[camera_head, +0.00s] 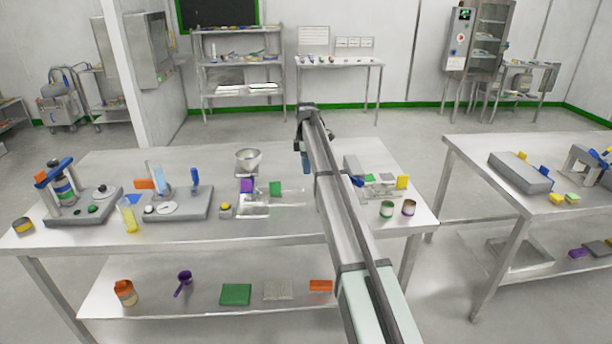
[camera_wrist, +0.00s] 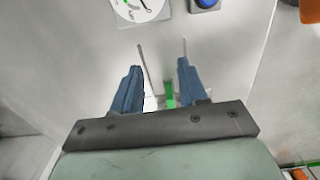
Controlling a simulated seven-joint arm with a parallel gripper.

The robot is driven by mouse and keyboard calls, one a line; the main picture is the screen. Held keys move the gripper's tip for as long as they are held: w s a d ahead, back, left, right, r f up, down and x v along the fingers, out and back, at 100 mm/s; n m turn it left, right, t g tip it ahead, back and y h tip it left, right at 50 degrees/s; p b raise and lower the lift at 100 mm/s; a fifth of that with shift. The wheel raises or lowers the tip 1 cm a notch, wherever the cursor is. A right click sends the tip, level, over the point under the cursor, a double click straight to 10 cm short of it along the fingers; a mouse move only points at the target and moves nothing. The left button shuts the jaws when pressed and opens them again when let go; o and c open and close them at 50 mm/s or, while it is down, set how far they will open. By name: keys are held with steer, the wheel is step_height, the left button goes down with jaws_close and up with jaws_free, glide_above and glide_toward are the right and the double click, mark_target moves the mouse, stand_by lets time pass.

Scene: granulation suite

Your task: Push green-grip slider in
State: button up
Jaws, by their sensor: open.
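A green block (camera_head: 275,188) stands on a low metal fixture (camera_head: 255,210) in the middle of the table, right of a purple block (camera_head: 247,185); I cannot tell for sure that it is the slider's grip. My gripper (camera_head: 305,165), small and partly hidden by my arm in the head view, is above the table behind the green block, to its right. In the wrist view my gripper (camera_wrist: 160,68) has its two blue fingers apart with nothing held between them. A narrow green piece (camera_wrist: 170,94) shows between the fingers, nearer their base; its lower part is hidden by the gripper.
A second fixture (camera_head: 382,188) with blue, green and yellow parts stands right of my arm. A metal bowl (camera_head: 248,155) stands behind the purple block. Two small cups (camera_head: 387,209) are near the right front edge. The wrist view shows a dial (camera_wrist: 140,9) and a blue button (camera_wrist: 205,3).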

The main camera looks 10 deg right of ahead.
steer(key=w+d+r+t, duration=0.1)
steer(key=d+r, duration=0.2)
steer(key=d, duration=0.2)
steer(key=w+d+r+m+t+y, duration=0.1)
steer(key=d+r, duration=0.2)
steer(key=d, duration=0.2)
steer(key=w+d+r+t, duration=0.1)
steer(key=d+r+t, duration=0.1)
steer(key=d, duration=0.4)
steer(key=shift+w+r+m+y, duration=0.15)
steer(key=shift+r+m+y, duration=0.25)
steer(key=shift+r, duration=0.05)
